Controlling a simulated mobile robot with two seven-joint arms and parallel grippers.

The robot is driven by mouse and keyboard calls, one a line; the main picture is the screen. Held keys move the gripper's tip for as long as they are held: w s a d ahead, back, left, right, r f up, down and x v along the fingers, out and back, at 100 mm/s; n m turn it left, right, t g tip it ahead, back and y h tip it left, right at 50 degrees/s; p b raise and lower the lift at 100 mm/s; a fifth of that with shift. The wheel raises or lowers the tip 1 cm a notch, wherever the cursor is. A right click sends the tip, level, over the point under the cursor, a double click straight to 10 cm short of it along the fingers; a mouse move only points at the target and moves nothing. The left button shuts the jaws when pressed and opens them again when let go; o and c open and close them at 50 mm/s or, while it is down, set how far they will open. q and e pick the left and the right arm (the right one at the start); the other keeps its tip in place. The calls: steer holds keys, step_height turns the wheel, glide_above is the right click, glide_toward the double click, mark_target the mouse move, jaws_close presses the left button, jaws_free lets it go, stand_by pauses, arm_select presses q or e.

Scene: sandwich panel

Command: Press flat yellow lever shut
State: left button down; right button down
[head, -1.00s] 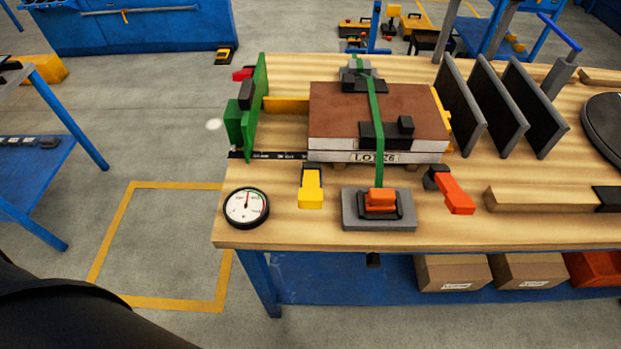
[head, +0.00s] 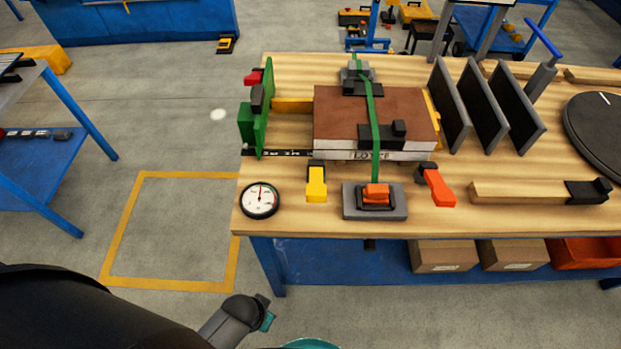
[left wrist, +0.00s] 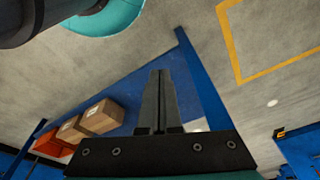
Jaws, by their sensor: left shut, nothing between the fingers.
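The yellow lever (head: 317,184) is at the front left of the wooden workbench (head: 420,223), sticking out toward me from a dark base by the panel stack. It looks low, but I cannot tell whether it is fully shut. The brown-topped panel stack (head: 340,110) lies behind it with a green strap (head: 374,110) across it. My left gripper (left wrist: 157,85) shows in the left wrist view, its dark fingers together and empty, near the bench's blue underside and well away from the lever. The lever is not seen in that view. My right gripper is not in view.
A round gauge (head: 259,200) sits left of the lever. An orange-tabbed strap buckle (head: 376,193) and an orange lever (head: 437,187) are to its right. Upright dark plates (head: 480,100) stand at the right. Boxes (head: 443,255) fill the shelf below. Floor in front is clear.

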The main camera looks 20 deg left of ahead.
arm_select(q)
steer(key=w+d+r+p, duration=0.1)
steer(key=w+r+p, duration=0.2)
steer(key=r, duration=0.7)
steer(key=w+d+r+t+p, duration=0.15)
steer(key=r+p, duration=0.25)
steer(key=r, duration=0.6)
steer(key=w+d+r+p, duration=0.1)
steer(key=w+r+p, duration=0.25)
steer(key=r, duration=0.65)
steer(key=w+d+r+m+h+p, duration=0.25)
steer(key=w+d+r, duration=0.25)
steer(key=d+r, duration=0.35)
steer(key=w+a+f, duration=0.1)
steer(key=w+a, duration=0.1)
steer(key=w, duration=0.1)
steer(key=w+a+f+g+y, duration=0.1)
steer(key=w+a+f, duration=0.1)
steer(key=w, duration=0.1)
steer(key=w+a+f+n+g+y, duration=0.1)
steer(key=w+a, duration=0.1)
steer(key=w, duration=0.1)
steer(key=shift+w+a+f, duration=0.1)
steer(key=shift+f, duration=0.1)
steer(key=shift+w+a, duration=0.15)
steer(key=shift+a, duration=0.15)
steer(key=shift+f, duration=0.1)
